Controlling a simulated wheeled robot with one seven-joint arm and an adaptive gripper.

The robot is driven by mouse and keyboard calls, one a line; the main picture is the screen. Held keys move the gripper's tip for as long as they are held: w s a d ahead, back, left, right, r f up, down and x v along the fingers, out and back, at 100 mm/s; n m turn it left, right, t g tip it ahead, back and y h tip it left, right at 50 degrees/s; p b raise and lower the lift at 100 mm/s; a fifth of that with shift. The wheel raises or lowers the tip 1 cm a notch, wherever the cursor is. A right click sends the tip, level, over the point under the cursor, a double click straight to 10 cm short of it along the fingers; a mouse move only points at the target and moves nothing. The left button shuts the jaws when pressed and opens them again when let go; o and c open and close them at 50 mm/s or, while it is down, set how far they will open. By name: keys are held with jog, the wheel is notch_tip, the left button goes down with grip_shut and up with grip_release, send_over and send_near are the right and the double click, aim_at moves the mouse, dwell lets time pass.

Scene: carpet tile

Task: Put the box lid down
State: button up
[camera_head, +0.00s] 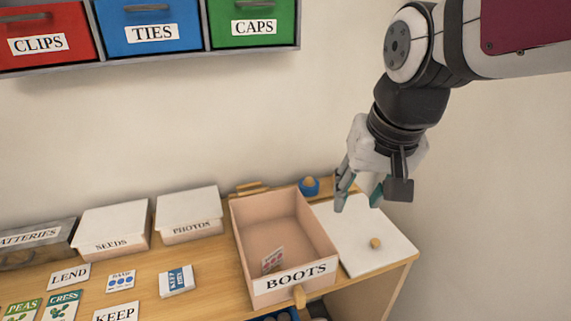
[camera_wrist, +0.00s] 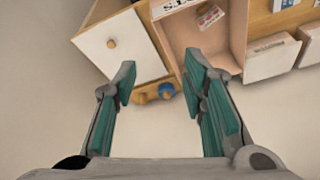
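The box lid (camera_head: 350,232) is a flat white panel with a small round wooden knob, lying knob up at the table's right end, beside the open BOOTS box (camera_head: 319,241). The lid also shows at upper left in the wrist view (camera_wrist: 128,60). My gripper (camera_head: 358,203) is above the lid's back part, apart from the knob. In the wrist view my gripper (camera_wrist: 160,70) has its teal-padded fingers wide apart with nothing between them. The BOOTS box (camera_wrist: 215,35) has a small printed packet (camera_head: 272,260) inside.
White lidded boxes marked SEEDS (camera_head: 112,230) and PHOTOS (camera_head: 188,214) stand left of the BOOTS box. Several cards and packets lie in front. A blue item with a wooden top (camera_head: 310,186) sits behind. Labelled drawers (camera_head: 152,27) hang on the wall.

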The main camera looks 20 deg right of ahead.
jog(key=s+a+r+n+t, duration=0.1)
jog(key=s+a+n, duration=0.2)
jog(key=s, duration=0.3)
jog(key=shift+s+a+r+n+t, duration=0.15)
jog(key=shift+s+a+n+t, duration=0.2)
jog(key=shift+n, duration=0.25)
